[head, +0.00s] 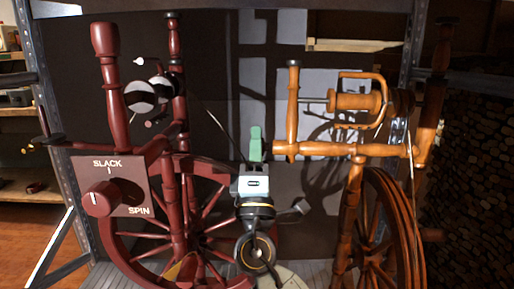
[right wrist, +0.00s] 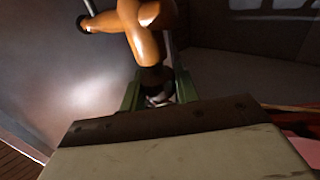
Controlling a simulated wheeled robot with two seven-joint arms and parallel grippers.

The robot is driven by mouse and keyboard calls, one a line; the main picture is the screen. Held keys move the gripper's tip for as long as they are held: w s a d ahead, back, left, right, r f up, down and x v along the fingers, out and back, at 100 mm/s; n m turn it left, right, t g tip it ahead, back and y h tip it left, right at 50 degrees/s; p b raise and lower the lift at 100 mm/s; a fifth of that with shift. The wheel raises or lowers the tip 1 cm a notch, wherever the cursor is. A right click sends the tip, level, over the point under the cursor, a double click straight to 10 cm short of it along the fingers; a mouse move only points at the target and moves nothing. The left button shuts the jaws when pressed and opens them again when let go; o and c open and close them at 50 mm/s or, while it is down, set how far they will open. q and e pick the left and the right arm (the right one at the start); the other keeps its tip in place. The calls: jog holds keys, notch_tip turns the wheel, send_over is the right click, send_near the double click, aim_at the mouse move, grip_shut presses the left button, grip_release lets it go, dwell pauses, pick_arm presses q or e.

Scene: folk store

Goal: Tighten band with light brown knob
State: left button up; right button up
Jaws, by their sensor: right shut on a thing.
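The light brown spinning wheel (head: 376,150) stands at the right in the head view, with its flyer, bobbin and drive wheel showing. My right gripper (head: 256,143), with green fingers, is at the left end of its horizontal bar (head: 310,149). In the right wrist view the green fingers (right wrist: 157,95) close around a small dark and metallic end below turned orange-brown wood (right wrist: 148,35). The gripper is shut on the light brown knob there, which the fingers mostly hide. My left gripper is not in view.
A dark red spinning wheel (head: 178,180) stands at the left, close to my right arm. It carries a board (head: 138,208) marked SLACK and SPIN with a red knob (head: 100,199). Metal shelf posts stand at both sides.

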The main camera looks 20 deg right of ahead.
jog(key=shift+a+f, duration=0.15)
jog(key=shift+f, duration=0.1)
dwell(0.4)
jog(key=o, duration=0.8)
jog(key=shift+o, duration=0.8)
jog(key=shift+r+t, duration=0.15)
jog(key=shift+t, duration=0.15)
jog(key=v, duration=1.3)
jog(key=shift+s+p, duration=0.2)
jog(key=shift+p, duration=0.1)
